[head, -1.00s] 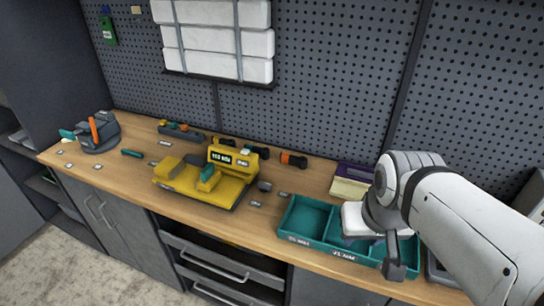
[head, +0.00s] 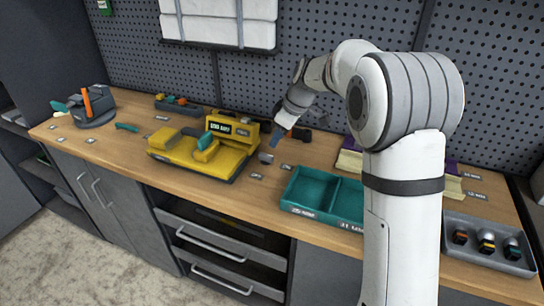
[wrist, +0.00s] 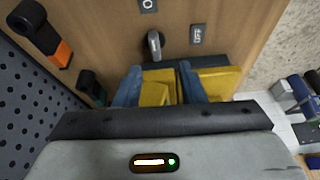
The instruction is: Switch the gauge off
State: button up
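The yellow gauge (head: 205,150), with a dark lit display (head: 220,127) too small to read surely, sits on the bench left of centre in the head view. A small grey knob (head: 266,157) stands on the bench at its right; in the wrist view this knob (wrist: 154,43) has a label plate marked OFF (wrist: 197,35) beside it and another plate (wrist: 148,5) above. My gripper (head: 277,139) is just behind and above the knob, apart from it. In the wrist view its blue fingers (wrist: 158,76) are spread and empty, with gauge yellow showing beyond them.
An orange-and-black tool (wrist: 50,34) lies near the pegboard, close to my gripper. A teal divided tray (head: 310,185) is right of the knob, and a grey tray of small parts (head: 490,243) is far right. The bench around the knob is mostly clear.

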aim_at(266, 155)
jog(key=x, duration=0.9)
jog(key=shift+w+a+r+p, duration=0.1)
jog(key=shift+w+p, duration=0.2)
jog(key=shift+w, duration=0.05)
